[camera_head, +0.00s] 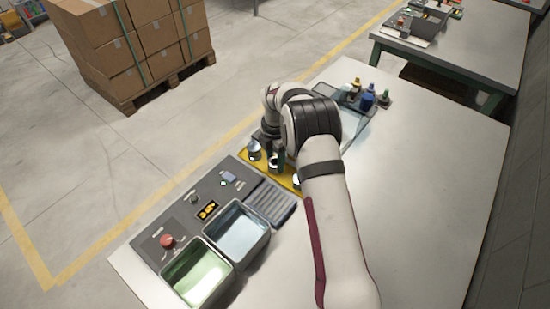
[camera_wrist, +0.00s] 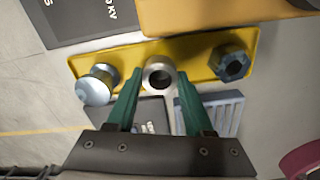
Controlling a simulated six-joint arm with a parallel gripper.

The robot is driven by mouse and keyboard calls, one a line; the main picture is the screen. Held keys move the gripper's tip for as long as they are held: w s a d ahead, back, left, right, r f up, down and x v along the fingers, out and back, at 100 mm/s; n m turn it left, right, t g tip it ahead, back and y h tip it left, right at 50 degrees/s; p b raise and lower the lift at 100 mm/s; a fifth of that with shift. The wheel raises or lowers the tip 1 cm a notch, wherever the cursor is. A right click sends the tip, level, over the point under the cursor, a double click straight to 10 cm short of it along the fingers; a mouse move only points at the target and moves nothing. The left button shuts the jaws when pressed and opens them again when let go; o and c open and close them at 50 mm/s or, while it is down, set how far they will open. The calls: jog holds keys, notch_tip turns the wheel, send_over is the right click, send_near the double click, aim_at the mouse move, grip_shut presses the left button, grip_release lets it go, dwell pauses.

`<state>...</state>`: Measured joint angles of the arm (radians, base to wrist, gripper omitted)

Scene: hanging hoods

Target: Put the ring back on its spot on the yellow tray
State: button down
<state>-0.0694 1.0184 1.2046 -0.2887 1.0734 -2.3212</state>
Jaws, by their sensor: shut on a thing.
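The ring (camera_wrist: 159,76) is a grey metal collar with a dark hole. My gripper (camera_wrist: 159,88) is shut on it, with a green finger on each side. The ring is over the middle of the yellow tray (camera_wrist: 197,62); I cannot tell whether it touches the tray. On the tray, a round silver knob-like part (camera_wrist: 97,86) stands to the left and a dark hex nut (camera_wrist: 231,62) to the right. In the head view the yellow tray (camera_head: 287,178) is partly hidden by my arm, and the ring (camera_head: 273,163) shows beside the fingers.
A grey control panel with a red button (camera_head: 167,241) stands beside a green-lined bin (camera_head: 198,274) and a blue-lined bin (camera_head: 238,229). A ribbed grey pad (camera_head: 270,203) lies near the tray. Several bottles (camera_head: 367,98) stand behind my arm. The table's right side is clear.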

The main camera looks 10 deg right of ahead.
jog(key=shift+f, duration=0.2)
jog(key=shift+c, duration=1)
grip_release()
jog(key=s+r+m, duration=0.2)
jog(key=s+r, duration=0.1)
jog(key=r, duration=0.7)
jog(key=s+r+m, duration=0.2)
jog(key=r+m, duration=0.1)
jog(key=r, duration=0.7)
jog(key=s+r+m+y, duration=0.1)
jog(key=s+r+m, duration=0.1)
jog(key=s+m, duration=0.4)
jog(key=s+r+m, duration=0.3)
jog(key=s+m, duration=0.1)
jog(key=s, duration=0.4)
jog(key=s+f+m, duration=0.2)
jog(key=s+m, duration=0.5)
jog(key=s, duration=0.2)
jog(key=s+f+m, duration=0.3)
jog(key=s+m, duration=0.4)
jog(key=s, duration=0.3)
jog(key=shift+s+m+y, duration=0.15)
jog(key=shift+m+y, duration=0.15)
jog(key=shift+y, duration=0.1)
